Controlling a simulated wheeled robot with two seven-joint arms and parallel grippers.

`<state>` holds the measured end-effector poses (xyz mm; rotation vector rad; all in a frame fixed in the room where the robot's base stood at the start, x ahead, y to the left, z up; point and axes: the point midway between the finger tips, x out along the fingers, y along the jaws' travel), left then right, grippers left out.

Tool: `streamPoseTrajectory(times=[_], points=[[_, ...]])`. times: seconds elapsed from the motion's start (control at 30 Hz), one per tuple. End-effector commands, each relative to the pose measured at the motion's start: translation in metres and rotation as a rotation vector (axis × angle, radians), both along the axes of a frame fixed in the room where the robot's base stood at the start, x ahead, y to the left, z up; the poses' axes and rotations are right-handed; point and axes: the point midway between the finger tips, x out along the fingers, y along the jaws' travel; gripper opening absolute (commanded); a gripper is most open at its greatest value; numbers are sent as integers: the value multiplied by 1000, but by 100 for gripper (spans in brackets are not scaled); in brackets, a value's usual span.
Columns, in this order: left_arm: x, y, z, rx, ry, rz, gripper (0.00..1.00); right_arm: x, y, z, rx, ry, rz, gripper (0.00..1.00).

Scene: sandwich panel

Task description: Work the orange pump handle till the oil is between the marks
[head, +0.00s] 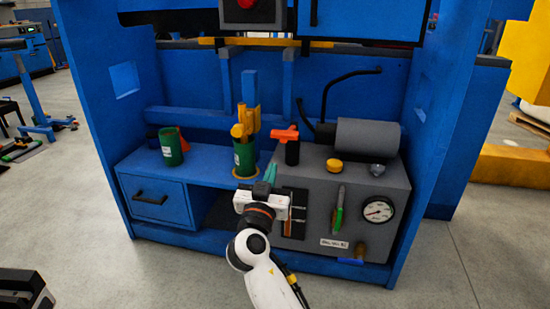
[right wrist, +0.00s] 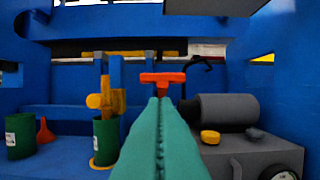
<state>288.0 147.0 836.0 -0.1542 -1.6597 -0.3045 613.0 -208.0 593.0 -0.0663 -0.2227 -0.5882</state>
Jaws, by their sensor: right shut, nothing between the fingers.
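The orange pump handle (head: 285,135) is a T-shaped bar on a black post at the left rear of the grey machine (head: 372,178). It also shows in the right wrist view (right wrist: 162,77), just beyond my fingertips. My right gripper (head: 270,173) has teal fingers, shut and empty, pointing toward the handle from the front; they look apart from it. The fingers fill the middle of the right wrist view (right wrist: 160,105). A dark panel (head: 300,198) with small marks on the machine's front is partly covered by my gripper; I cannot read an oil level. My left gripper is not in view.
A dial gauge (head: 378,210), a yellow knob (head: 334,166) and a grey cylinder (head: 368,138) are on the machine. Left stand a green can (head: 171,147) and a green can with yellow pieces (head: 244,158). Blue side walls enclose the bench.

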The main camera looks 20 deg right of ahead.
Motion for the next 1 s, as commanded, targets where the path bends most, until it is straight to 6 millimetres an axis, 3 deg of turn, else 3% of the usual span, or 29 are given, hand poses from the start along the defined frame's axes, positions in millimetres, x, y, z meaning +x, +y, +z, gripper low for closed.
streamPoseTrajectory(times=[0.27, 1.0], points=[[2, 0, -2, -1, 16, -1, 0, -22, 15, -4, -1, -1, 1, 0], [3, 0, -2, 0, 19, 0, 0, -22, 15, -4, -1, 0, 0, 0]])
